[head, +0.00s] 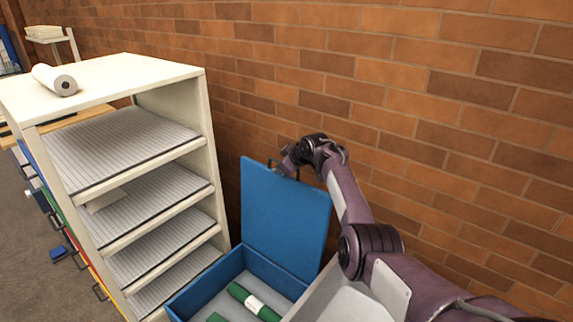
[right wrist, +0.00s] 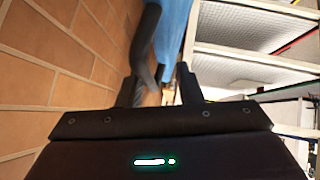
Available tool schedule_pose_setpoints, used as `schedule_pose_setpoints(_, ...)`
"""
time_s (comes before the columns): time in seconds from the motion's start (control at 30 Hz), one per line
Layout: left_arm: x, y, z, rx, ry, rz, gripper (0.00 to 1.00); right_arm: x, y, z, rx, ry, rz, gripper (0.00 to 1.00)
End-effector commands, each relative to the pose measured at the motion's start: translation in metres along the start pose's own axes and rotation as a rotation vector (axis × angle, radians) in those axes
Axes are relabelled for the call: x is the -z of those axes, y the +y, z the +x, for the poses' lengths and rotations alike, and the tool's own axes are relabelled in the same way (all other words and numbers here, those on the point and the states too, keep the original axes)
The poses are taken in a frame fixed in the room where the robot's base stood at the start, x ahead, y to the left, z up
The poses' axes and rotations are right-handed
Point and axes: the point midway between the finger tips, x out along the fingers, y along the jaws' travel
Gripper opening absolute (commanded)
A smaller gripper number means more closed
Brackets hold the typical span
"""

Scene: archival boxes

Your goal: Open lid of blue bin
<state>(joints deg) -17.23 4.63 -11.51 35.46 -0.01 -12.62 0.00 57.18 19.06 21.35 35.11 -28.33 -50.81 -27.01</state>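The blue bin (head: 206,289) stands on the floor between the shelf unit and the brick wall. Its blue lid (head: 285,215) is raised and stands nearly upright. The lid also shows, blurred, in the right wrist view (right wrist: 175,28). My right gripper (head: 287,166) is at the lid's top edge. In the right wrist view its fingers (right wrist: 160,92) are apart, with a dark curved piece and the blue lid just beyond them. I cannot tell whether they touch the lid. My left gripper is not in view.
Green rolled items (head: 254,301) lie inside the bin. A cream shelf unit (head: 140,78) with several trays stands close on the left, a white roll (head: 54,80) on top. The brick wall (head: 450,130) is close behind the lid. A grey box (head: 345,302) stands right of the bin.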

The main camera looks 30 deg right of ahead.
Motion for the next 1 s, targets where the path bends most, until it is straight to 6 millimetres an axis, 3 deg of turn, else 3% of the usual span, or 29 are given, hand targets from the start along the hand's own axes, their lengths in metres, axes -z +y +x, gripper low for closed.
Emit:
schedule_pose_setpoints(0.6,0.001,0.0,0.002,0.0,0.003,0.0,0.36,0.0,-0.001,-0.069,0.0,0.002,-0.002,0.32)
schedule_pose_setpoints(1.0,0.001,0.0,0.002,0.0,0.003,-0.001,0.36,0.0,-0.001,-0.075,0.0,-0.001,-0.001,0.32)
